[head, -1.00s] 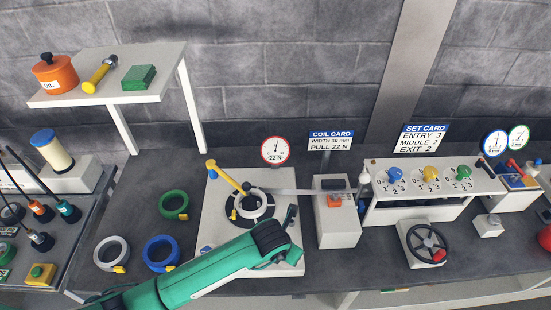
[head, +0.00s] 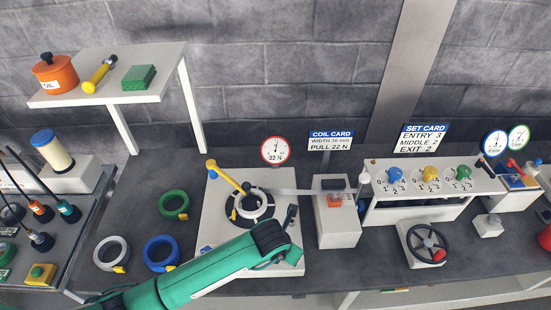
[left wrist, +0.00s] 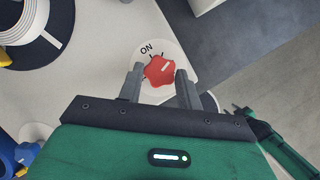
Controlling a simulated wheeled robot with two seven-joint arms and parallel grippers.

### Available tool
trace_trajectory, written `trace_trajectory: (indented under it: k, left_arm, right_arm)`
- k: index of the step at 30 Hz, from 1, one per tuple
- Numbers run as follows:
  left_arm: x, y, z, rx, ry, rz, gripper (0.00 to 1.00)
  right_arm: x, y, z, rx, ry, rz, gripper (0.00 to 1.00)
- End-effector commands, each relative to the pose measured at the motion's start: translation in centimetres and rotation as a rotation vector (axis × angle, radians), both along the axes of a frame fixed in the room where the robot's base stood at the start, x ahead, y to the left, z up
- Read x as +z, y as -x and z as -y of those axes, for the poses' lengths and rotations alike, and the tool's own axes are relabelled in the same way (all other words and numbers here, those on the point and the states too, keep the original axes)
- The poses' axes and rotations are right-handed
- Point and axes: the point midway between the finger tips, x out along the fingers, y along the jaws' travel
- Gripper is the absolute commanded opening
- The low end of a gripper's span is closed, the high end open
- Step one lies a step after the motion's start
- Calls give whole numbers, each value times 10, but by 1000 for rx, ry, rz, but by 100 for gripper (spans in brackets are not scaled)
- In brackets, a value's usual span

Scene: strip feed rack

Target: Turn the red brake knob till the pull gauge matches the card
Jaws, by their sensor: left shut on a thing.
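The red brake knob (left wrist: 159,71) sits on a white dial marked ON in the left wrist view. My left gripper (left wrist: 160,85) is shut on it, one finger on each side. In the head view my left arm hides the knob and the fingertips. The coil card (head: 331,140) behind the bench reads width 30 mm or similar and PULL 22 N. My right gripper is in neither view.
A white coil (head: 263,208) lies on the reel plate (head: 215,220) under a yellow arm (head: 228,177). A strip runs right to a grey block (head: 340,232). Green (head: 174,204), blue (head: 161,253) and white (head: 111,253) rings lie left. A black handwheel (head: 428,246) stands right.

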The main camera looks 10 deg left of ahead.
Motion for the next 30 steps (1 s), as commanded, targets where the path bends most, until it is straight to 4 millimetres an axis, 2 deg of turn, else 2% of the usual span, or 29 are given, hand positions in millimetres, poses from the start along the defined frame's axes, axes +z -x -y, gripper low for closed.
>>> trace_trajectory:
  k: [2,3,4,14,30]
  left_arm:
    - [-1,1,0,0,-1,-2,18]
    - [-1,1,0,0,-1,-2,40]
    - [-1,1,0,0,-1,-2,43]
    - [2,0,0,0,0,0,43]
    - [43,0,0,0,0,0,43]
  right_arm:
    - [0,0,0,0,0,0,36]
    - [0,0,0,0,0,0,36]
    - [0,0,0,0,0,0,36]
    - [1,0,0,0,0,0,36]
    - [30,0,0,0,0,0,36]
